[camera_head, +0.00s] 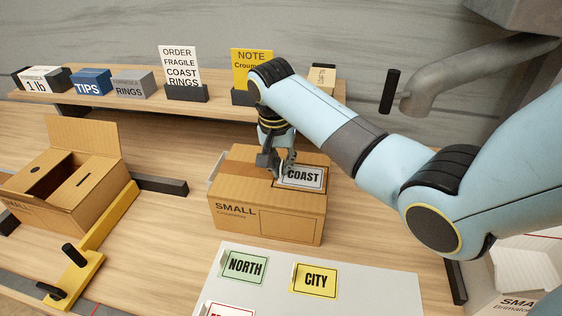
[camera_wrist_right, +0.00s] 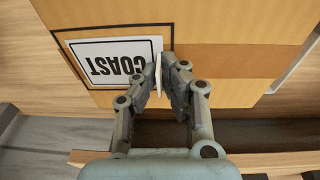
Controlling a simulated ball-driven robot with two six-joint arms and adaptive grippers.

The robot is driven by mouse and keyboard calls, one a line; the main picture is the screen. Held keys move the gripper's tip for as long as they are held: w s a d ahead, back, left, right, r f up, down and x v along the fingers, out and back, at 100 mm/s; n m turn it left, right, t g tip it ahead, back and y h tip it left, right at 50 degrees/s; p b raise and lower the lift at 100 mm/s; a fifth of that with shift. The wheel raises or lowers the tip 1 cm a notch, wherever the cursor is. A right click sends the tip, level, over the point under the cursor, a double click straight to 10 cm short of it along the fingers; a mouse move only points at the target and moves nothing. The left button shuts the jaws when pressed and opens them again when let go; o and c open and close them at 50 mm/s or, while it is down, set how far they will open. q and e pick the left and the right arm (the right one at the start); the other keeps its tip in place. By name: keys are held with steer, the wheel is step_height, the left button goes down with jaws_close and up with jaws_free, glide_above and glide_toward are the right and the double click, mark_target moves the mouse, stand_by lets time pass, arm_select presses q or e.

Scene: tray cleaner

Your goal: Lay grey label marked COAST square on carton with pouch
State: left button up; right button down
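The grey label marked COAST (camera_head: 303,176) lies on or just over the top of the closed SMALL carton (camera_head: 262,220), within a dark printed outline. In the right wrist view the label (camera_wrist_right: 105,62) looks slightly turned against that outline. My right gripper (camera_head: 275,165) is at the label's left end. In the right wrist view its fingertips (camera_wrist_right: 162,66) close on the label's upright white tab. A white flap, perhaps the pouch, shows at the carton's left side (camera_head: 216,166). My left gripper is not in view.
An open carton (camera_head: 60,190) stands left by a yellow fixture (camera_head: 105,222). A shelf with signs and small boxes runs behind.

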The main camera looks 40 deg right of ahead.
steer(key=c, duration=1.4)
jaws_free()
step_height(320, 180, up, 12)
steer(key=a, duration=0.1)
steer(key=shift+s+a, duration=0.35)
steer(key=shift+a, duration=0.05)
steer(key=shift+f, duration=0.1)
